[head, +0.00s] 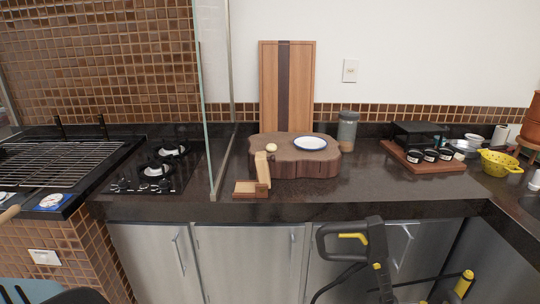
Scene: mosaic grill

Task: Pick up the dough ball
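A small cream-coloured ball (271,147), which looks like the dough ball, sits on top of a thick dark wooden block (305,169) on the counter. It is near the block's left side, apart from a white plate (310,142) with a dark blue rim at its right. A light wooden piece (262,170) stands upright just in front of the ball, on a small wooden base (246,189). Neither of my grippers shows in the head view.
A tall striped cutting board (271,90) leans on the wall behind. A glass panel (213,110) separates the block from the gas hob (155,168). A jar (347,131) and a yellow colander (499,163) stand rightward. A black-and-yellow frame (377,250) rises before the cabinets.

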